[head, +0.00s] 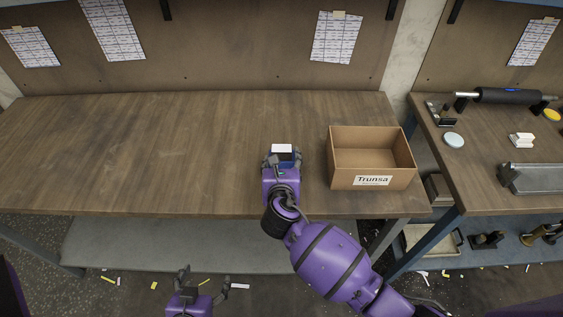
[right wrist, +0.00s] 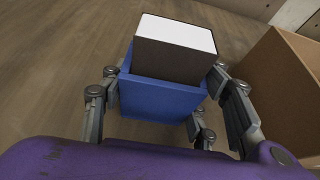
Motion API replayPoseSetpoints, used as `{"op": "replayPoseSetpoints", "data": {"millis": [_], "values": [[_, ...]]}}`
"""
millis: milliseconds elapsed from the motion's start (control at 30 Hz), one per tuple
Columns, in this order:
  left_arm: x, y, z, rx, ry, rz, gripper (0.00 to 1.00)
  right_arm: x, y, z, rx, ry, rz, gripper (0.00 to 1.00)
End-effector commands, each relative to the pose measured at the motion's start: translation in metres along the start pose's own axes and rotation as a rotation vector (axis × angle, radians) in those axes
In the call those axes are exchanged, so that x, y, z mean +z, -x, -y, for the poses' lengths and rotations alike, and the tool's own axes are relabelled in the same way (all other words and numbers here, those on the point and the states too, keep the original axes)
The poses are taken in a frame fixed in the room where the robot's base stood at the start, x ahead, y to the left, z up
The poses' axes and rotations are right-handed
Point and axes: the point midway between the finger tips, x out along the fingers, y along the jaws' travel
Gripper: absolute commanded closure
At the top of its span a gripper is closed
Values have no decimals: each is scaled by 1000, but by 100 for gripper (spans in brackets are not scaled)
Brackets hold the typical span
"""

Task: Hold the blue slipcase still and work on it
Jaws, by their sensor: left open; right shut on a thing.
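The blue slipcase (right wrist: 160,98) is between the fingers of my right gripper (right wrist: 158,108) in the right wrist view. A dark block with a white top face (right wrist: 177,34) sits in the slipcase and sticks out of it. In the head view the slipcase (head: 284,160) shows small at the table's front middle, with the white face (head: 282,148) above it. My right gripper (head: 283,163) is shut on the slipcase. The slipcase's lower part is partly hidden by the gripper. My left gripper (head: 201,277) is open and empty, low in front of the table.
An open cardboard box (head: 343,180) labelled "Trunsa" stands on the table (head: 150,150) just right of my right gripper. The table's left side is clear. A second table at the right holds a black roller (head: 515,97) and a grey metal tray (head: 535,178). Paper scraps lie on the floor.

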Motion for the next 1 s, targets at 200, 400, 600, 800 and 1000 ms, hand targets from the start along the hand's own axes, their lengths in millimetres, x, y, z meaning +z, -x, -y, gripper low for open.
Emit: {"op": "replayPoseSetpoints", "data": {"millis": [200, 400, 600, 800, 1000], "values": [[-5, -2, 0, 2, -4, -8, 26, -12, 0, 2, -4, 0, -21, 78], [-6, -2, 0, 1, -3, -10, 26, -12, 0, 2, -5, 0, -21, 78], [-4, 0, -1, 0, 6, -6, 26, -12, 0, 2, -5, 0, -21, 78], [1, 2, -3, -2, 15, 1, 26, -12, 0, 2, -5, 0, -21, 78], [1, 2, -2, -2, 14, 2, 26, -11, 0, 2, -5, 0, -20, 78]]}}
